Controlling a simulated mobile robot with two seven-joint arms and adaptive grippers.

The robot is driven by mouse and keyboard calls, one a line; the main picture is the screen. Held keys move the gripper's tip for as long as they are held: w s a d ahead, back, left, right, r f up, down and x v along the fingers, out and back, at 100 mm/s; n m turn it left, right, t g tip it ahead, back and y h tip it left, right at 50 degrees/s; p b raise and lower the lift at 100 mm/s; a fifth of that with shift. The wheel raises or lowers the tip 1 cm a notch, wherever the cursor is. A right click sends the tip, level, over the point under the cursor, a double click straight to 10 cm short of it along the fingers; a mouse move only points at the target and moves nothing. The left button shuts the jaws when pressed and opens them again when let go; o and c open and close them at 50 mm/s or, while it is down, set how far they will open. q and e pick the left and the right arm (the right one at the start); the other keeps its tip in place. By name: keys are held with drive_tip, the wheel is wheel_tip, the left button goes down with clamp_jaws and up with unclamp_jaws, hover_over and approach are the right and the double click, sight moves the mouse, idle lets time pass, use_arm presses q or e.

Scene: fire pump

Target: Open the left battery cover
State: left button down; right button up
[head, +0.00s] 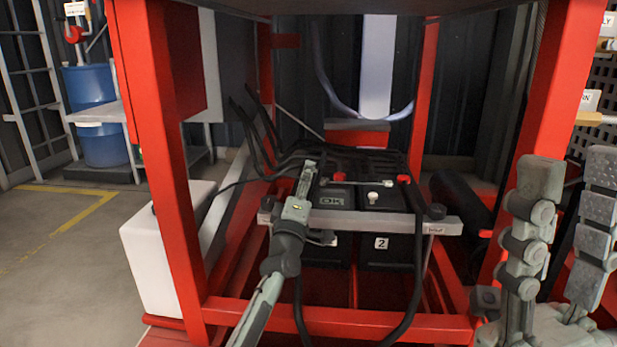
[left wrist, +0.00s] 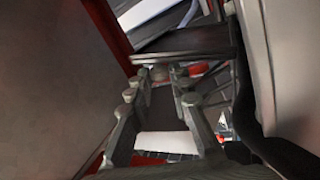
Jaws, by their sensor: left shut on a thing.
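Two black batteries sit side by side low in the red frame, behind a grey bar (head: 385,222). The left battery cover (head: 337,197) is dark, with a small square label. My left gripper (head: 307,172) reaches over the bar to the left battery, its fingertips at the cover's left side. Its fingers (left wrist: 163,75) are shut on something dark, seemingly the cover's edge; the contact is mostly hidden. The right battery (head: 400,250) carries a white "2" label, with a pale knob (head: 373,196) above. My right gripper (head: 570,170) stands upright at the right, fingers apart and empty.
Red posts (head: 160,130) rise on both sides, and a red crossbar (head: 340,320) runs low in front. Black cables (head: 268,150) lie behind and left of the batteries. A white box (head: 165,260) and blue drum (head: 100,95) stand at left. Floor at far left is clear.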

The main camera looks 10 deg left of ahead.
use_arm(q)
drive_tip(key=c, duration=1.5)
unclamp_jaws()
drive_tip(key=shift+c, duration=0.2)
drive_tip(key=shift+o, duration=0.6)
drive_tip(key=v, duration=1.2)
